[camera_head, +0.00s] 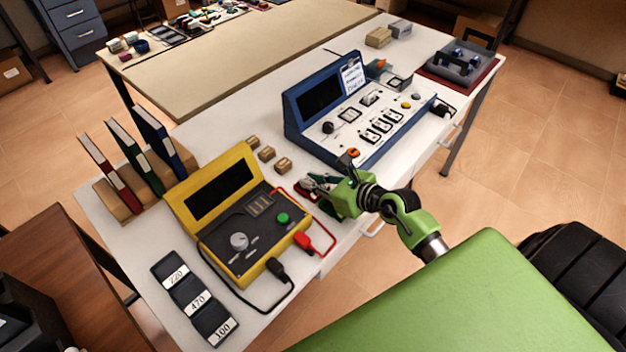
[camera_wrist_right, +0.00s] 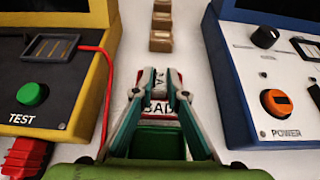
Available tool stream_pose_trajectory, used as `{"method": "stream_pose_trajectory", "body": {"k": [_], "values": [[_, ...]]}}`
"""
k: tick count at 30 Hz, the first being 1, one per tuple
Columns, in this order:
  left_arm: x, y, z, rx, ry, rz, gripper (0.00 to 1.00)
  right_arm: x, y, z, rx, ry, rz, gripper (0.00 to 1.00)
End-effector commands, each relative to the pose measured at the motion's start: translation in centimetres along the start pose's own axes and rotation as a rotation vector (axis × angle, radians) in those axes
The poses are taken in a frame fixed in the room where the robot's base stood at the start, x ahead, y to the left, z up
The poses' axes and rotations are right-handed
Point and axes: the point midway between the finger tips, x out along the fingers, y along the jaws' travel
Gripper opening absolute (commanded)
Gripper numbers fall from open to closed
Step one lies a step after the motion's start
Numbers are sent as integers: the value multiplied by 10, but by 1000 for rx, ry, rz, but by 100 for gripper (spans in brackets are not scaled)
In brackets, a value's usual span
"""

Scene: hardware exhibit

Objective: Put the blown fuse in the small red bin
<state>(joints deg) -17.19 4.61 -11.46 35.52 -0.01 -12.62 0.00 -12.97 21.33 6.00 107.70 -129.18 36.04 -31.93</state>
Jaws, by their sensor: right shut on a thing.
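My right gripper (camera_head: 318,190) is low at the table's front edge, between the yellow tester and the blue console. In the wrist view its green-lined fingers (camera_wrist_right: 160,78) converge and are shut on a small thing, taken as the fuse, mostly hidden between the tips. The small red bin (camera_head: 301,190) is largely covered by the gripper in the head view. In the wrist view the red bin (camera_wrist_right: 177,92), with a white "BAD" label, shows behind and between the fingers, directly below the tips. I cannot tell whether they touch it. My left gripper is out of view.
The yellow tester (camera_head: 183,208) is left of the gripper, with a red lead (camera_head: 330,236) nearby. The blue console (camera_head: 293,125) is to the right. Several small tan blocks (camera_head: 267,153) lie behind. A grey tray (camera_head: 460,64) is at the far right.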

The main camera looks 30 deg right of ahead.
Motion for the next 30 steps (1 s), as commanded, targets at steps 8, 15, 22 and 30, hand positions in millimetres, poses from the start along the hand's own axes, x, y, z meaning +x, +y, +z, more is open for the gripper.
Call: {"method": "stream_pose_trajectory", "body": {"k": [8, 15, 22, 30], "values": [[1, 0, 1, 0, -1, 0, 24, 0, 0, -1, 0, 1, 0, 20], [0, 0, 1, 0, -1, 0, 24, -6, 0, 0, -1, 3, 0, 20], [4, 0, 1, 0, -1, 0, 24, -49, 0, -2, -1, 4, -1, 20], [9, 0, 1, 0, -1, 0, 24, -101, 0, -1, 0, 3, 0, 20]]}}
